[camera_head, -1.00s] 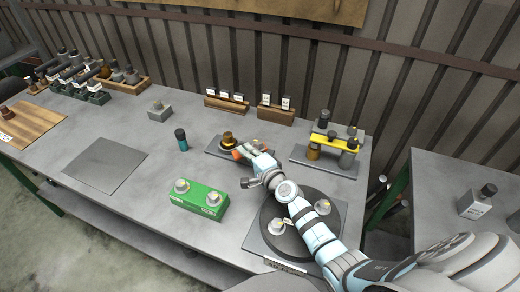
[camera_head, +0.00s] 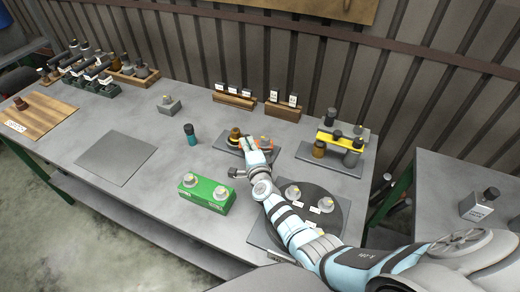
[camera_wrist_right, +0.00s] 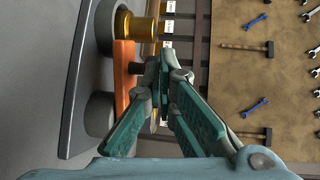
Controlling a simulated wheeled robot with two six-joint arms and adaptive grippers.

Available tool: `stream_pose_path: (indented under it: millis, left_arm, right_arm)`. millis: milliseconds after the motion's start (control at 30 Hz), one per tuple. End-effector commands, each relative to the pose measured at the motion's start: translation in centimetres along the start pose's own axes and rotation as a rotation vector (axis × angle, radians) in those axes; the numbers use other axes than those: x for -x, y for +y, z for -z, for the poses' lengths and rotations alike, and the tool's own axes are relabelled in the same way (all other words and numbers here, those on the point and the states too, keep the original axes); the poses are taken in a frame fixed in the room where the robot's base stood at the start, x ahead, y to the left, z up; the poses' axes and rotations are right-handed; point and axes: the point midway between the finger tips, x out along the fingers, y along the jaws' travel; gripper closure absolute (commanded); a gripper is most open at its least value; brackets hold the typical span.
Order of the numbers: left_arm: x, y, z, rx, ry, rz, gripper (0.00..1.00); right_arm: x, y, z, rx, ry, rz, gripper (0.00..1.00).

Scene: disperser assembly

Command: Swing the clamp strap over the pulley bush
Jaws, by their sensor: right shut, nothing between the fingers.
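A small grey plate (camera_head: 228,146) on the table carries the brown and gold pulley bush (camera_head: 235,134) at its left and a grey post (camera_head: 265,142) at its right. My right gripper (camera_head: 248,144) is between them, its fingers shut and empty. In the right wrist view the orange clamp strap (camera_wrist_right: 123,88) runs beside the shut fingers (camera_wrist_right: 160,82), its upper end at the edge of the brass-coloured bush (camera_wrist_right: 142,27). I cannot tell whether the strap lies over the bush or only beside it. My arm hides part of the plate in the head view. My left gripper does not show.
A similar fixture with a yellow strap (camera_head: 340,141) stands to the right. A green box (camera_head: 206,193) and a dark round turntable (camera_head: 318,190) are nearer. A teal-bodied bottle (camera_head: 191,136) stands left of the plate. Wooden label racks (camera_head: 234,100) stand behind. The table's left middle is mostly clear.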

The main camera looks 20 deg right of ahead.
Motion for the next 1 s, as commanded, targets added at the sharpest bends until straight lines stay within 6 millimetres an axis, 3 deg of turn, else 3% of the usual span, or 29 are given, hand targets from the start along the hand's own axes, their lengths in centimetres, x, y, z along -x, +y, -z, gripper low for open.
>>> stream_pose_path:
  millis: [500, 1000]
  left_arm:
    - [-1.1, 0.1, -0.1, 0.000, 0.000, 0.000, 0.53]
    - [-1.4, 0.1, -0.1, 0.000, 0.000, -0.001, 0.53]
  right_arm:
    - [-2.0, -0.2, -0.2, -0.001, 0.002, 0.001, 1.00]
    - [-2.5, -0.4, -0.2, -0.001, 0.002, 0.001, 1.00]
